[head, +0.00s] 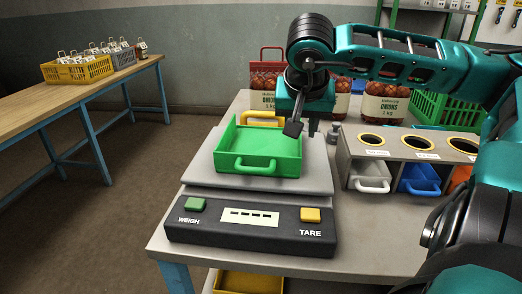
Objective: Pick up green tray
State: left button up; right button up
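The green tray (258,163) sits upright on the grey platform of the scale (206,172), with a loop handle (255,165) at its front. It looks empty. My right gripper (301,127) points down near the tray's far right corner. One dark finger overlaps the tray's right rim in the picture; I cannot tell whether it touches. The finger gap is unclear from this angle, and nothing is visibly held. My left gripper is not in view.
The scale's panel (250,232) has green and yellow buttons. A yellow handled thing (262,119) is behind the tray. Onion sacks (384,103) stand at the back. A grey holder (408,146) with white (370,176) and blue (419,181) trays is right. A wooden table (60,103) is far left.

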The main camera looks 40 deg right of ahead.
aim_at(300, 138)
jog(key=shift+x, duration=2.75)
jog(key=shift+s+d, duration=0.1)
grip_shut()
